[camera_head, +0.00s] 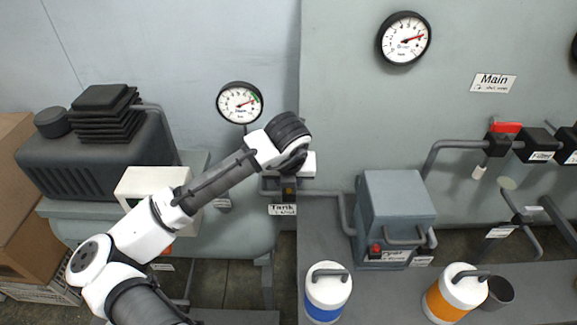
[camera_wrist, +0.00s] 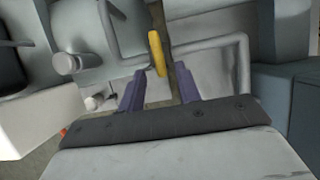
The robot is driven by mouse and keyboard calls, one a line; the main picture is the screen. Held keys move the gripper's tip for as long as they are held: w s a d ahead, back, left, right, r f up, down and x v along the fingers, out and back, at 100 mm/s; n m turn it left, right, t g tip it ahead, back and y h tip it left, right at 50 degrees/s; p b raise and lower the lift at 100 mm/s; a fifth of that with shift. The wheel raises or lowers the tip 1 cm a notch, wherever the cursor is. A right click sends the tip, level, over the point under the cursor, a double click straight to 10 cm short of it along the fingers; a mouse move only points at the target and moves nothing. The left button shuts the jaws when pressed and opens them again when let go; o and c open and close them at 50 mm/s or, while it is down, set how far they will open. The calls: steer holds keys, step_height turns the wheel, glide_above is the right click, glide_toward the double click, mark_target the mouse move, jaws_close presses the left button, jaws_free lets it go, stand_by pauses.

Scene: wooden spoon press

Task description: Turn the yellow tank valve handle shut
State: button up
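The yellow valve handle (camera_wrist: 157,52) is a narrow bar in the wrist view, standing nearly upright in the picture with a slight tilt. My gripper (camera_wrist: 159,73) is open, its two purple-grey fingers on either side of the line of the handle. The handle's lower end shows in the gap between the fingertips, with space on both sides. I cannot tell the depth between them. In the head view a small dark-yellow part (camera_head: 289,190) shows just below my wrist, above a "Tank" label (camera_head: 282,210); my fingers are hidden there.
A grey pipe (camera_wrist: 215,42) runs close by the handle in the wrist view. In the head view a pressure gauge (camera_head: 240,102) hangs above my wrist. A grey-blue box (camera_head: 398,205) with a red switch stands to the right, with blue (camera_head: 325,304) and orange (camera_head: 447,303) canisters in front.

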steer(key=v, duration=1.1)
steer(key=shift+r+b, duration=0.2)
steer(key=shift+b, duration=0.25)
steer(key=shift+s, duration=0.15)
